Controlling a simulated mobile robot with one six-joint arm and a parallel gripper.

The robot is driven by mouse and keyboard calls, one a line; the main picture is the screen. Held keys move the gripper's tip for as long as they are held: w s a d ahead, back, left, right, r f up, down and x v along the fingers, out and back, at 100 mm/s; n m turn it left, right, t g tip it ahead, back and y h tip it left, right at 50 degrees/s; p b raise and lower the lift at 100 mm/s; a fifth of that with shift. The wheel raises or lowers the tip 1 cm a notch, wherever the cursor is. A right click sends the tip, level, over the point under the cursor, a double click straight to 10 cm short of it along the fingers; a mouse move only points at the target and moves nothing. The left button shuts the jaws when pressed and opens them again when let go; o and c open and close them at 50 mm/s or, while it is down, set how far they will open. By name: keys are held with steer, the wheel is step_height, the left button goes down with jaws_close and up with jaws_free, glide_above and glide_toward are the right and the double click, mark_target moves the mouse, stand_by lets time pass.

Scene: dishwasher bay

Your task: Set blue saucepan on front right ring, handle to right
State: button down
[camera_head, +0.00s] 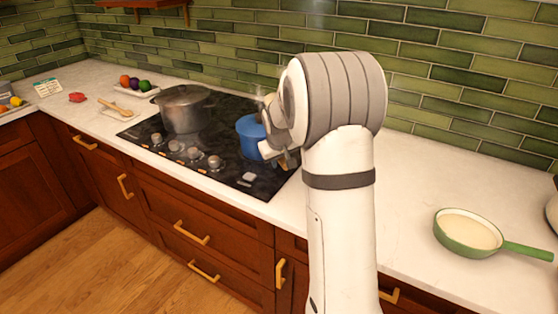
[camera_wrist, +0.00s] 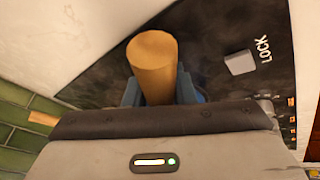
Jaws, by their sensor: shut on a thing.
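The blue saucepan (camera_head: 250,136) is over the right part of the black cooktop (camera_head: 228,178). I cannot tell whether its base touches the glass, and the ring under it is hidden. My gripper (camera_head: 278,148) is at the pan's right side, and my arm partly covers the pan. In the wrist view my gripper (camera_wrist: 158,92) is shut on the saucepan's round wooden handle (camera_wrist: 153,58). The handle's end sticks out past the fingers, toward the pale counter.
A large grey pot (camera_head: 185,108) stands on the cooktop's left. Knobs (camera_head: 194,154) line its front, with a LOCK button (camera_head: 249,177) at front right, also in the wrist view (camera_wrist: 240,62). A green pan (camera_head: 468,232) is far right on the counter. Green tiles (camera_head: 440,75) rise behind.

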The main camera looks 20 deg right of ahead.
steer(key=shift+f, duration=0.1)
steer(key=c, duration=1.1)
jaws_free()
steer(key=shift+f, duration=0.15)
steer(key=o, duration=0.6)
steer(key=shift+w+r, duration=0.1)
steer(key=shift+r, duration=0.1)
steer(key=shift+r+p, duration=2.55)
steer(key=shift+r, duration=1.45)
